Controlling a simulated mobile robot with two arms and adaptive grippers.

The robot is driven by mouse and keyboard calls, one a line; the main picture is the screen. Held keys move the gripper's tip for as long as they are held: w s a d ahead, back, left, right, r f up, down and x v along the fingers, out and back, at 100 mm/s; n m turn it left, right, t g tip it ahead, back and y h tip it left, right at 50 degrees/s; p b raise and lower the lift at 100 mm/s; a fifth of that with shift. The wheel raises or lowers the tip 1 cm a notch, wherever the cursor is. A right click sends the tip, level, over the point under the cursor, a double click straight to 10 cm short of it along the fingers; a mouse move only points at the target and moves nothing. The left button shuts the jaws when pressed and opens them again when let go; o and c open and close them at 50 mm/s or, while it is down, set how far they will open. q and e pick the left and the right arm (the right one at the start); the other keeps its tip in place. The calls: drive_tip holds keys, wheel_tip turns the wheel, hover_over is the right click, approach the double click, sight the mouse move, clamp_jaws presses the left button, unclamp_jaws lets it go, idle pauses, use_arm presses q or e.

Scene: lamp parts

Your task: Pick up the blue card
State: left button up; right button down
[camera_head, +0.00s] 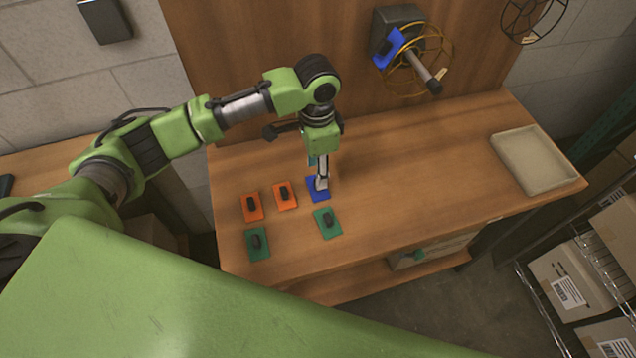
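A blue card (314,194) lies on the wooden workbench, at the right end of a row with two orange cards. My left gripper (321,186) points down right over this card, with its fingertips at the card's dark knob or hiding it. I cannot tell whether the fingers are open or closed on it. My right gripper is not in view.
Orange cards (252,207) (285,196) and green cards (257,244) (327,223) with dark knobs lie close by. A teal piece (312,161) shows partly behind my gripper. A beige tray (535,161) stands at the right end. The bench between is clear.

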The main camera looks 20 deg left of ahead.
use_arm(q)
wheel_tip(320, 180, down, 2)
drive_tip(key=shift+s+a+f+p, duration=0.1)
drive_tip(key=shift+a+f+p, duration=0.1)
drive_tip(key=shift+p, duration=0.4)
wheel_tip(320, 180, down, 3)
drive_tip(key=shift+r, duration=0.1)
drive_tip(key=c, duration=1)
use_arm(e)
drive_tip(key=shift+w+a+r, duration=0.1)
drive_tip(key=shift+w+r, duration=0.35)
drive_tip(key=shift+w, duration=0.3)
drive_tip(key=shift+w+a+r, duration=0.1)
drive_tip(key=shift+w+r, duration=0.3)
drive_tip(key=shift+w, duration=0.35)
